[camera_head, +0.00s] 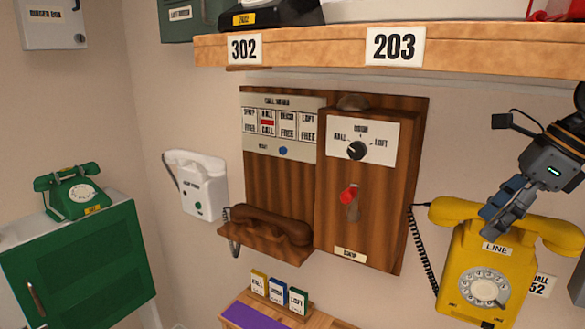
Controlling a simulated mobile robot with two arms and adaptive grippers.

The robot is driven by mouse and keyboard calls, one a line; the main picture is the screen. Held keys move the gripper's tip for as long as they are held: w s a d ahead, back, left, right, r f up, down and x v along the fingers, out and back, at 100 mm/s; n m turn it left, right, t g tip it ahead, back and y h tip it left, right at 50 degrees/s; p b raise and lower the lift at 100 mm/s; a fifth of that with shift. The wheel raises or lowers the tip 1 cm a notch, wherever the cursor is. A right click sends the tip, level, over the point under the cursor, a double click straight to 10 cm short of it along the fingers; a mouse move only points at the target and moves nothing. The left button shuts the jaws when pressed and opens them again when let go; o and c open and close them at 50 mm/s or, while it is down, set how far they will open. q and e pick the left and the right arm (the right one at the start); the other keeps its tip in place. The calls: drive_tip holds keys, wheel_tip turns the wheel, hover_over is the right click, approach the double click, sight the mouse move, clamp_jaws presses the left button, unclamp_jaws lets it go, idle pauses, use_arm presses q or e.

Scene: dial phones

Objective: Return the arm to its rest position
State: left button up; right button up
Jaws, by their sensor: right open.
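My right arm comes in from the right edge. My right gripper (490,224) is open and points down to the left. In the picture it overlaps the handset of the yellow wall phone (482,283), marked LINE. I cannot tell whether it touches the handset or hangs in front of it. The yellow handset lies across the top of the phone, and a black coiled cord (421,255) hangs at its left. My left gripper is not in view.
A wooden shelf (300,48) with signs 302 and 203 spans the top. Below it is a wooden wall panel (376,120) with a dial, red lever and brown handset (270,225). A white wall phone (205,190) and a green phone (75,195) on a green cabinet (80,265) are left.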

drive_tip(key=w+a+f+m+t+y, duration=0.1)
drive_tip(key=a+m+t+y, duration=0.35)
drive_tip(key=a+y, duration=1.8)
drive_tip(key=w+d+f+m+t+h, duration=0.15)
drive_tip(key=f+m+t+h, duration=0.25)
drive_tip(key=m+t+h, duration=0.65)
drive_tip(key=w+d+f+m+t+h, duration=0.1)
drive_tip(key=w+f+m+t+h, duration=0.4)
drive_tip(key=m, duration=1)
drive_tip(key=s+d+f+m+g+h, duration=0.35)
drive_tip(key=f+m+h, duration=0.2)
drive_tip(key=f, duration=0.25)
drive_tip(key=s+d+f+m+g+h, duration=0.35)
drive_tip(key=f+m+h, duration=0.2)
drive_tip(key=f, duration=0.35)
drive_tip(key=s+f+m+g, duration=0.2)
drive_tip(key=s+f+g, duration=0.3)
drive_tip(key=s, duration=0.4)
drive_tip(key=s+d+f+m+g, duration=0.1)
drive_tip(key=s+f+g, duration=0.2)
drive_tip(key=s+f, duration=0.45)
drive_tip(key=s+f+m+g, duration=0.2)
drive_tip(key=s+f+g, duration=0.25)
drive_tip(key=s, duration=0.55)
wheel_tip(320, 180, down, 26)
drive_tip(key=s+d+f+g, duration=0.2)
drive_tip(key=s+d+f, duration=0.1)
drive_tip(key=s+f, duration=1.3)
drive_tip(key=shift+s+f+h, duration=0.3)
drive_tip(key=shift+s, duration=0.25)
